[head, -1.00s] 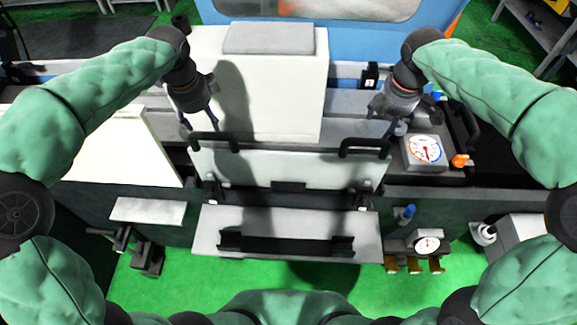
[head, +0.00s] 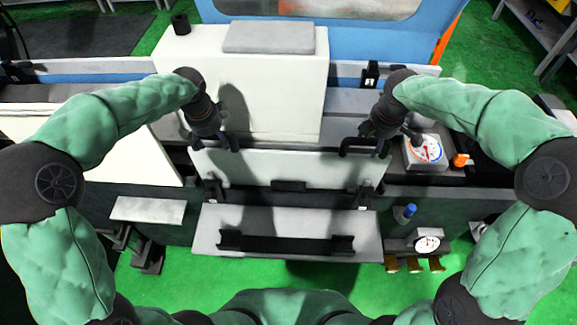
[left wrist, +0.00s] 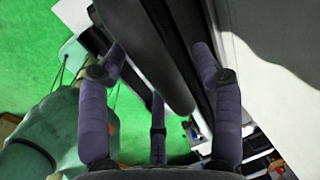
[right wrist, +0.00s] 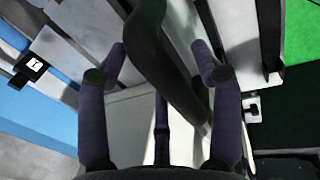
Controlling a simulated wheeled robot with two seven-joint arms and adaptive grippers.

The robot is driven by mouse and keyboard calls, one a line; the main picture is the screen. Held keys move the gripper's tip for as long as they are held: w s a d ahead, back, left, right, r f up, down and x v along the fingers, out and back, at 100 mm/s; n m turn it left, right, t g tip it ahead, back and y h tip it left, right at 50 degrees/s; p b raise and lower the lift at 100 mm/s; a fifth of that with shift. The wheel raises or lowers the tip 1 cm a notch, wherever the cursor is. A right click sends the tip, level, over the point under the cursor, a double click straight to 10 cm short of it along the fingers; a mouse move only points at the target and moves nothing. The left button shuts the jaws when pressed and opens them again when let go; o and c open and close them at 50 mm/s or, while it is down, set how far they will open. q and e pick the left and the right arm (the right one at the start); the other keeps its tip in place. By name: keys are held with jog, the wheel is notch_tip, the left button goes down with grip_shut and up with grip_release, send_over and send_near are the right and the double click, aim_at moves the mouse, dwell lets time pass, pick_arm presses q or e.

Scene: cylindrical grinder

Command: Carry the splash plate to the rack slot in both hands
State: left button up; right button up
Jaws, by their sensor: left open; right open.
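The splash plate (head: 270,168) is a pale panel with a black handle at each upper corner, standing upright in front of the white housing. My left gripper (head: 222,143) is open at its left handle. In the left wrist view the dark handle (left wrist: 155,55) passes between the spread fingers (left wrist: 158,75). My right gripper (head: 368,147) is open at the right handle (head: 348,146). In the right wrist view that handle (right wrist: 150,50) lies between the open fingers (right wrist: 160,75). The rack slot (head: 285,244) appears to be the black channel on the grey shelf below the plate.
A dial gauge block (head: 425,152) with an orange knob stands right of the plate, close to my right gripper. A smaller gauge (head: 427,243) and a blue knob (head: 404,213) sit lower right. The grey shelf (head: 220,222) has bare surface around the black channel.

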pick_arm(q)
grip_shut()
pick_arm(e)
grip_shut()
pick_arm(q)
jog(key=shift+w+r, duration=0.1)
jog(key=shift+r, duration=0.15)
pick_arm(e)
jog(key=shift+w+r, duration=0.15)
jog(key=shift+r, duration=0.05)
pick_arm(q)
jog(key=shift+r, duration=0.15)
pick_arm(e)
jog(key=shift+r, duration=0.15)
